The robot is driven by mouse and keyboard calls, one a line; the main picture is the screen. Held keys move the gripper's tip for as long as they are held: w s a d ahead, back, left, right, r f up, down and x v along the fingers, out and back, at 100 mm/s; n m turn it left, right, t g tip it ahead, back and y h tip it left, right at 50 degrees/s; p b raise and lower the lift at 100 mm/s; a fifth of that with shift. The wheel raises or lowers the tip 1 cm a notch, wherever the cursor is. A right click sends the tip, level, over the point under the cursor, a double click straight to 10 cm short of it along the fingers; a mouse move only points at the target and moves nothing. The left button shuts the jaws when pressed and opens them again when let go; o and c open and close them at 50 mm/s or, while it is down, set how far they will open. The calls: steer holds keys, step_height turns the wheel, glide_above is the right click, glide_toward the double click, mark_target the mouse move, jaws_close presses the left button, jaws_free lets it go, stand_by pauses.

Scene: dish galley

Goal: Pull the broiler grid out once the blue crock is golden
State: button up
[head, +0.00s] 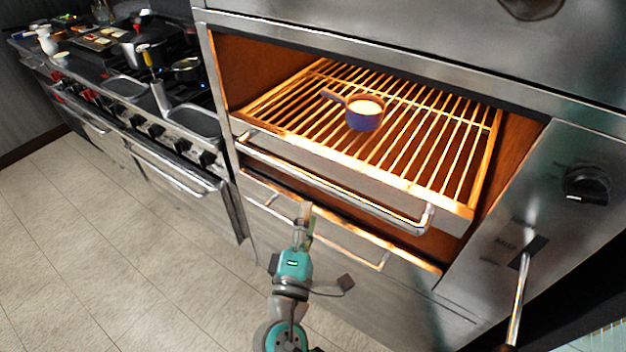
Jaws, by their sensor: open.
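The broiler grid (285,107) sits inside the glowing broiler, its front bar and long metal handle (340,187) facing me. My gripper (306,212) is in front of the broiler, below the grid's handle and apart from the crock. It is open, and I see nothing between its fingers. Whether its tips touch any metal there cannot be told.
A lower drawer handle (340,240) runs close beside my gripper. A dark knob (587,184) and a lever (519,290) are on the broiler's right panel. A stove (150,125) with pans stands at left. The tiled floor (110,240) at left is clear.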

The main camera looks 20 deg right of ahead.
mark_target(316, 181)
steer(key=x, duration=0.9)
steer(key=shift+w+d, duration=0.2)
jaws_close()
